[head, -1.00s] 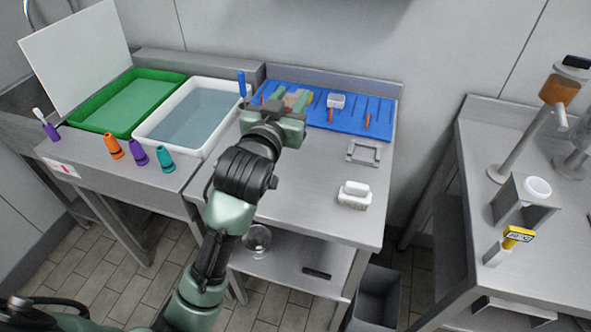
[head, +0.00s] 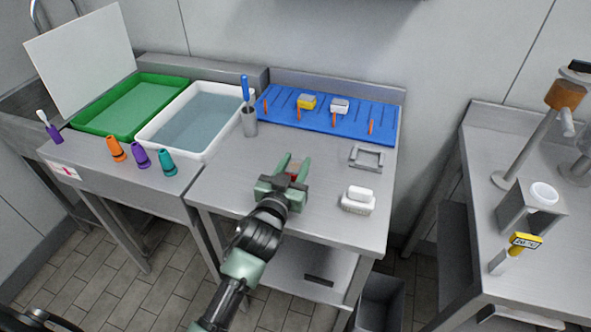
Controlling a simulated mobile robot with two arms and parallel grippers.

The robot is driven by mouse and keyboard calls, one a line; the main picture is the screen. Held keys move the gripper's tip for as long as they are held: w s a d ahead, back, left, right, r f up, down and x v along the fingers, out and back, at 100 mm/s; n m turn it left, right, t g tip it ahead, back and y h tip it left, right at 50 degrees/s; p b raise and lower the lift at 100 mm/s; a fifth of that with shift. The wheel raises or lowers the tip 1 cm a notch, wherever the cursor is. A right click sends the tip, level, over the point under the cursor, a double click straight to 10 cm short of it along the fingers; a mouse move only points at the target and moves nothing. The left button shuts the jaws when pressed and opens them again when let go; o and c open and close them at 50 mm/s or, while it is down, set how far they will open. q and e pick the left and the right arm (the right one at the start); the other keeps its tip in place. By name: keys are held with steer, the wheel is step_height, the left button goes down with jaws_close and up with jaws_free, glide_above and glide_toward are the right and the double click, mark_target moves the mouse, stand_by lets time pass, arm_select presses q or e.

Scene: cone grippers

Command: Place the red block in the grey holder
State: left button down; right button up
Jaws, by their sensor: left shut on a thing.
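The gripper's body hides part of the block. The gripper is over the middle of the steel table; its exact height is hard to tell. A grey square frame, which looks like the grey holder (head: 354,163), lies on the table to the right of the gripper and a little farther back. Its middle is open and empty. My right gripper is not in view.
A blue mat (head: 347,128) with a yellow and a white block (head: 340,105) lies along the back. A white block-shaped item (head: 358,201) sits at front right. The table between gripper and frame is clear.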

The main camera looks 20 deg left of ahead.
arm_select(q)
steer(key=shift+f, duration=0.85)
steer(key=shift+f, duration=0.15)
steer(key=c, duration=0.9)
jaws_free()
